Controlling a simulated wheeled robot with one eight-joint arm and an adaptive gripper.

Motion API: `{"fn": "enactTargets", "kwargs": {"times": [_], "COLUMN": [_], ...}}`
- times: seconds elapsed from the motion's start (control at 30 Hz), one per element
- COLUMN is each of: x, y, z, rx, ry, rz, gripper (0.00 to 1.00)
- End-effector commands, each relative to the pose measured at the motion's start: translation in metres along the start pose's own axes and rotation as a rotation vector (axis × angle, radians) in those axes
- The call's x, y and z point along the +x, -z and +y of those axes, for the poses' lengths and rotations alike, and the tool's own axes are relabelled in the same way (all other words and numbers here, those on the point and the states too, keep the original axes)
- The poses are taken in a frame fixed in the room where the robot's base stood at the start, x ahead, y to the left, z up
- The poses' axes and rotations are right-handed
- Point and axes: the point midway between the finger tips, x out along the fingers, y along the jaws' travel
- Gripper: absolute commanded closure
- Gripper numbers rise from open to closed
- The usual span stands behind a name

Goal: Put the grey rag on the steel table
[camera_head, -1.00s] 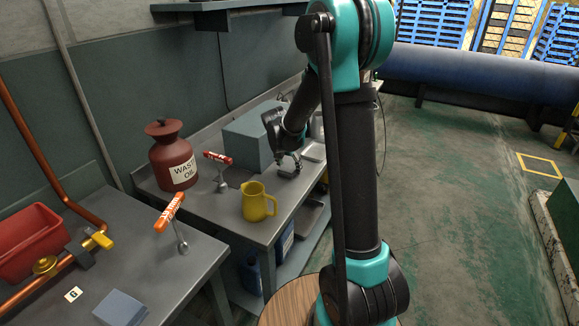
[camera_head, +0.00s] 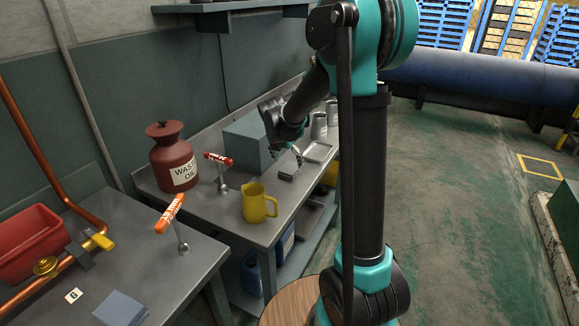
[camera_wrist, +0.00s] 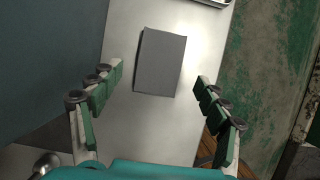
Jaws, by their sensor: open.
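The grey rag (camera_head: 287,173) lies flat on the steel table (camera_head: 224,206), near the silver tray. In the wrist view the rag (camera_wrist: 160,62) is a dark grey rectangle on the bare table top (camera_wrist: 150,125). My gripper (camera_head: 286,152) is above the rag in the head view, apart from it. In the wrist view my gripper (camera_wrist: 158,78) is open, with a green-padded finger on each side of the rag and a gap to both. Nothing is held.
A grey box (camera_head: 250,138), a red waste oil can (camera_head: 172,160), a red-handled tool (camera_head: 218,160) and a yellow jug (camera_head: 257,203) stand on the table. A silver tray (camera_head: 318,152) and metal cups (camera_head: 319,125) are at its far end. A blue-grey folded cloth (camera_head: 121,308) lies on the near bench.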

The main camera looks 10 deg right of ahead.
Motion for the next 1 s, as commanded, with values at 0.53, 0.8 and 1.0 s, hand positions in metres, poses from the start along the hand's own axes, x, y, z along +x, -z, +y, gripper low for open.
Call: {"fn": "enactTargets", "kwargs": {"times": [0.53,0.8,1.0], "x": [-0.073,-0.067,-0.058], "y": [0.002,0.037,0.081], "z": [-0.004,-0.062,-0.117], "rx": [0.027,0.570,1.162], "ry": [-0.001,-0.031,-0.045], "rz": [0.002,0.046,0.109], "gripper": [0.24,0.24,0.24]}}
